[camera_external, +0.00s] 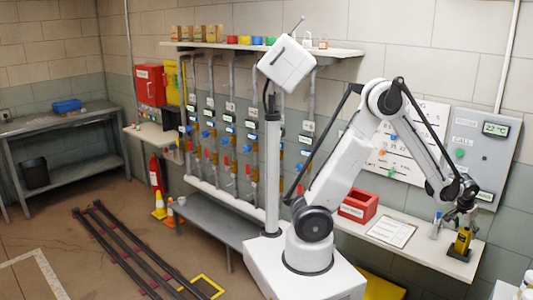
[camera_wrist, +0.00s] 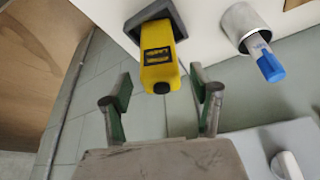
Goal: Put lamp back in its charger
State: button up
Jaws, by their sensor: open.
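The yellow lamp (camera_external: 462,241) stands upright on the right end of the white shelf, its lower end at the dark charger (camera_external: 458,254). In the wrist view the lamp (camera_wrist: 158,62) points towards me, with the dark square rim of the charger (camera_wrist: 178,20) around its far end. I cannot tell how deeply it sits. My gripper (camera_wrist: 162,100) is open, and its two fingers lie either side of the lamp's near end, apart from it. In the external view my gripper (camera_external: 463,212) is just above the lamp.
A blue-capped marker in a metal cup (camera_wrist: 240,22) is to the right of the lamp in the wrist view. A clipboard (camera_external: 390,232) and a red box (camera_external: 358,205) are farther left on the shelf. A grey control panel (camera_external: 480,150) is on the wall behind.

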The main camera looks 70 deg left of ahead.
jog(key=s+a+r+t, duration=0.1)
jog(key=s+a+r, duration=1)
jog(key=s+r, duration=0.3)
jog(key=s+a+r, duration=0.1)
jog(key=s+a, duration=0.3)
jog(key=s, duration=0.3)
jog(key=s+a+r+t, duration=0.1)
jog(key=s+a, duration=0.3)
jog(key=s, duration=0.3)
jog(key=shift+s+a+r+t, duration=0.25)
jog(key=shift+r+t, duration=0.05)
